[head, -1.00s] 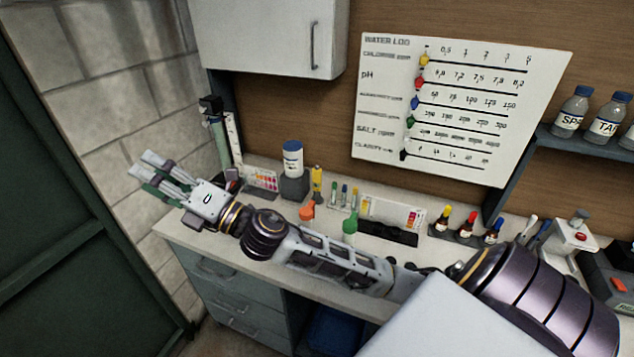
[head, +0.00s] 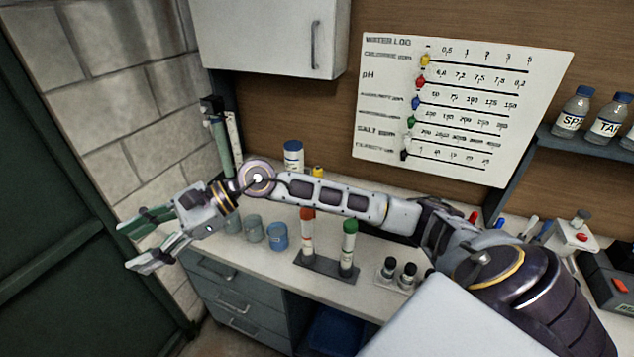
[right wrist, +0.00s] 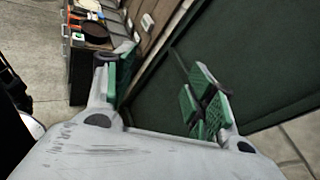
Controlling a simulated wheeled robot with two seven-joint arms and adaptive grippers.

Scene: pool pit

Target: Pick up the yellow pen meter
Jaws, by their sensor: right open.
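A yellow thing (head: 318,171), which looks like the yellow pen meter, stands at the back of the counter in the head view. Only its top shows above my right arm; the rest is hidden behind the arm. My right gripper (head: 127,247) is open and empty, off the counter's left end and well to the left of the yellow thing. In the right wrist view, its green-padded fingers (right wrist: 160,82) are spread with nothing between them. My left gripper is not in view.
Blue cups (head: 277,236), a rack with red-capped and green-capped tubes (head: 328,268) and small dark bottles (head: 388,268) stand along the counter front. A white-and-blue tub (head: 293,155) stands at the back. A dark green door (head: 60,240) is left of the gripper.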

